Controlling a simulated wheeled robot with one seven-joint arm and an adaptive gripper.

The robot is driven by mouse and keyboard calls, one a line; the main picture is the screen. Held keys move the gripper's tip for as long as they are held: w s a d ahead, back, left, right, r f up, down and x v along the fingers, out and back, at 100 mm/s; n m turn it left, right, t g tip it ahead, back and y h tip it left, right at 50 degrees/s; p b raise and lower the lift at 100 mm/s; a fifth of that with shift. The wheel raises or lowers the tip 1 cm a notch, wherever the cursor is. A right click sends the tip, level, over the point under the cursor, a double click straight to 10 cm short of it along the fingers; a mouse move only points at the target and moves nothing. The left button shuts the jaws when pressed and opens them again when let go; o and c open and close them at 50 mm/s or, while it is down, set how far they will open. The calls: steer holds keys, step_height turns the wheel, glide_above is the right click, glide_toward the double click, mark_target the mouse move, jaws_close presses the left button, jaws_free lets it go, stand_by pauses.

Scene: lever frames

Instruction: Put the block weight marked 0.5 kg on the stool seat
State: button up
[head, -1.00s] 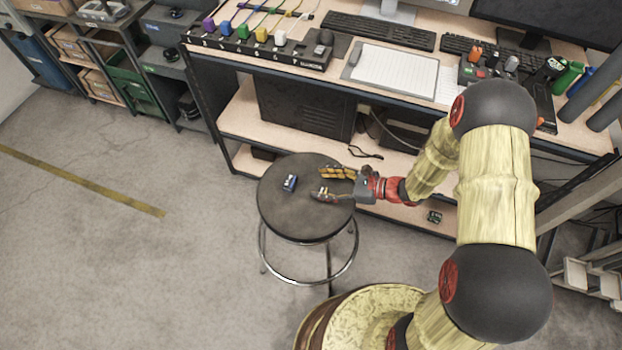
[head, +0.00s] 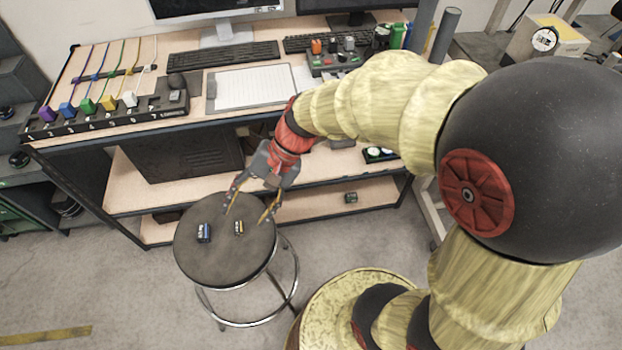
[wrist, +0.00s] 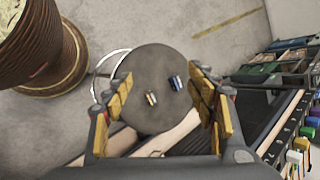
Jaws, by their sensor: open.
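The dark round stool seat (head: 215,262) stands in front of the workbench. A blue block with pale markings (head: 204,233) sits on its left part, and a smaller block with yellow and white on it (head: 239,228) sits to the right. In the wrist view the small yellow-white block (wrist: 151,99) and the blue block (wrist: 175,83) lie apart on the seat (wrist: 150,65). The marks on both are too small to read. My gripper (head: 248,215) is open and empty above the seat, its fingers spread either side of the small block; the wrist view shows the fingers (wrist: 165,95) wide apart.
The workbench (head: 190,95) behind holds keyboards, monitors, a clipboard and a numbered rack (head: 105,120) with coloured plugs. A small dark green object (head: 351,198) lies on the lower shelf's right side. Floor left of the stool is clear.

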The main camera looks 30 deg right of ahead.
steer(key=s+d+r+n+t+h, duration=0.5)
steer(key=s+d+r+n+h, duration=0.2)
steer(key=d+r, duration=0.4)
steer(key=shift+s+d+r+n, duration=0.35)
steer(key=shift+s+r, duration=0.3)
steer(key=shift+r, duration=0.3)
